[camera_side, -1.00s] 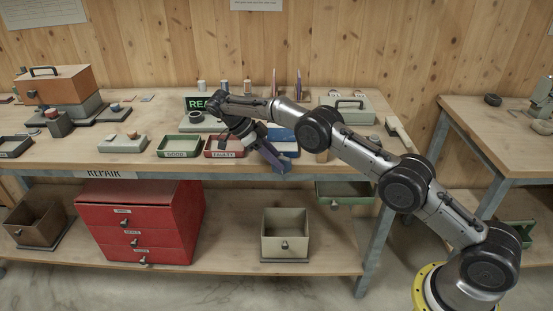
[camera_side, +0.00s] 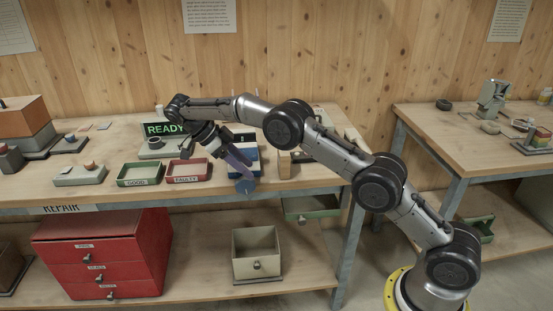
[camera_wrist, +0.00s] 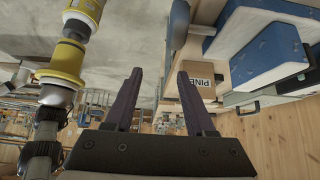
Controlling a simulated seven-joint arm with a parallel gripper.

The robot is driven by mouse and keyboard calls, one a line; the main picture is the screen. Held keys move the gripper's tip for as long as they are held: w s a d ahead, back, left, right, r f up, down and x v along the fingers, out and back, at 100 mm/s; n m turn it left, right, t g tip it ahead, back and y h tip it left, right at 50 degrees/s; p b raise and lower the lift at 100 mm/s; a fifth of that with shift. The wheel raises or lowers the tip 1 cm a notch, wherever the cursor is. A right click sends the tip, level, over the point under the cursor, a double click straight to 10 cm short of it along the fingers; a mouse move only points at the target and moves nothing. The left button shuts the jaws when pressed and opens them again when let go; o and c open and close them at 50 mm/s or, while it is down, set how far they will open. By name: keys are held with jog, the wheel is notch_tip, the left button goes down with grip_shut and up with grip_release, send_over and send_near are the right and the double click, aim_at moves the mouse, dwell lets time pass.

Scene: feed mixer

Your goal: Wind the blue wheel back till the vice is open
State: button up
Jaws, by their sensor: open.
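The blue wheel (camera_side: 247,187) sits at the front edge of the bench. The blue and white vice (camera_side: 244,140) is behind it, partly covered by my gripper. How far apart its jaws stand is hard to tell. In the wrist view the wheel (camera_wrist: 180,24) shows nearly edge-on at the top, and the blue vice body (camera_wrist: 268,58) is to its right. My gripper (camera_side: 242,166) hangs just above and left of the wheel in the side view. In the wrist view its purple fingers (camera_wrist: 160,78) are apart with nothing held between them; the wheel is beyond the right finger.
A green tray (camera_side: 139,184) and a red tray (camera_side: 187,180) stand left of the vice. A box marked PINE (camera_wrist: 198,82) is close to the fingers in the wrist view. A lit READY sign (camera_side: 165,128) stands behind. An open green drawer (camera_side: 309,216) hangs under the bench.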

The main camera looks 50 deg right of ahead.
jog(key=s+r, duration=0.7)
jog(key=s, duration=0.4)
jog(key=shift+s+a, duration=0.25)
jog(key=shift+s, duration=0.05)
